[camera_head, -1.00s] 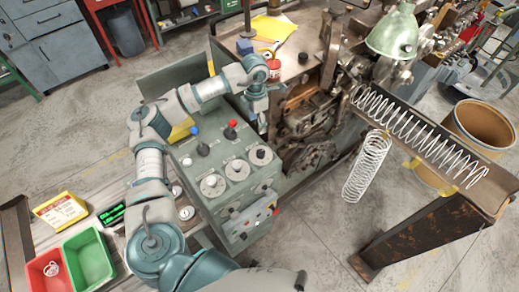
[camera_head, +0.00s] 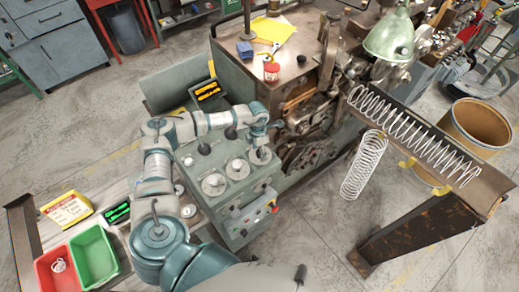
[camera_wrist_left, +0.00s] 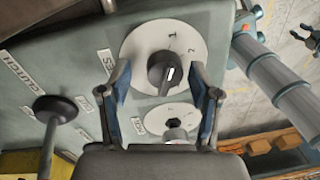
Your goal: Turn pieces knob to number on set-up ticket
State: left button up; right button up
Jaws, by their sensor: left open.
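My left gripper (camera_head: 259,143) is over the rightmost of three dials on the grey-green control box in the head view. In the left wrist view its fingers (camera_wrist_left: 163,95) are spread open. A black knob (camera_wrist_left: 161,72) with a white pointer line lies between and beyond the fingertips, on a white dial (camera_wrist_left: 187,45) marked with numbers, including 1 and 2. I cannot tell whether the fingers touch it. A label beside this dial is partly hidden by a finger; "ES" shows. The yellow-edged ticket (camera_head: 66,209) lies at the left; its text is too small to read.
A second dial (camera_wrist_left: 170,117) and a black ball-topped lever (camera_wrist_left: 56,108) are near the gripper. The control box (camera_head: 245,222) also carries other knobs. Red (camera_head: 42,272) and green bins (camera_head: 112,254) stand at the left.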

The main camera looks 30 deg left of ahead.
pick_arm(q)
jog(key=shift+d, duration=0.15)
jog(key=shift+c, duration=0.4)
jog(key=shift+d+r, duration=0.1)
jog(key=c, duration=1.1)
jog(key=shift+o, duration=0.2)
